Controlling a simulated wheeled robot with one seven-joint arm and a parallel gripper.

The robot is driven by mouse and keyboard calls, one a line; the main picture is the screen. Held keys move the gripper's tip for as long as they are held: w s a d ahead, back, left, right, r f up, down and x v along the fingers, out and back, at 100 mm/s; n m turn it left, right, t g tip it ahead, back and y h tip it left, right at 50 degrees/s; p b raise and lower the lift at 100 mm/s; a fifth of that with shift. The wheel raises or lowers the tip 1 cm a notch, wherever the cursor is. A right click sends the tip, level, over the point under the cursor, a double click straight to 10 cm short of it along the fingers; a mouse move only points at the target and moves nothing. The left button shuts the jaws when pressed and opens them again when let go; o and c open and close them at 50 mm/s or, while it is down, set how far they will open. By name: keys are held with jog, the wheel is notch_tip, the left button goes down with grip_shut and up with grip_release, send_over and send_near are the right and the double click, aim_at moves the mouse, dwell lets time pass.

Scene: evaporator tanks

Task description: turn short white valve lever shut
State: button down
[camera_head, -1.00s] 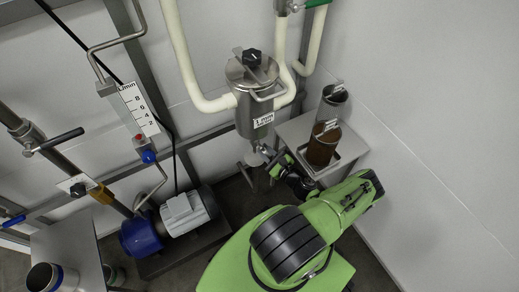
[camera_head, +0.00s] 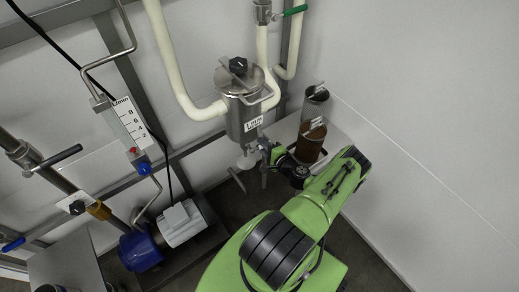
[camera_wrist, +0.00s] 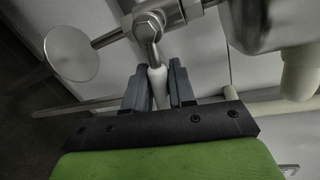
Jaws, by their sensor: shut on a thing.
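The short white valve lever (camera_wrist: 158,82) stands between the two dark fingers of my gripper (camera_wrist: 158,92) in the wrist view. My gripper is shut on it. The lever joins a metal stem on the steel valve body (camera_wrist: 150,24), just beyond the fingertips. In the head view, my gripper (camera_head: 266,152) is at the valve under the steel tank (camera_head: 241,118). The lever is mostly hidden there by the gripper and valve, so its exact angle is unclear.
A round metal disc (camera_wrist: 72,53) is left of the valve in the wrist view. A pump (camera_head: 183,222) is on the floor at left. The wall bounds the right side.

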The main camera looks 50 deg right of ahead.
jog(key=shift+d+r+n+h+p, duration=0.1)
jog(key=shift+r+n+h+p, duration=0.2)
jog(key=shift+r+n+p, duration=0.5)
jog(key=shift+f+n, duration=0.15)
jog(key=shift+n, duration=0.15)
jog(key=c, duration=1.1)
grip_release()
jog(key=shift+s, duration=0.15)
jog(key=p+v, duration=0.3)
jog(key=v, duration=1.2)
jog(key=shift+s+a+r, duration=0.2)
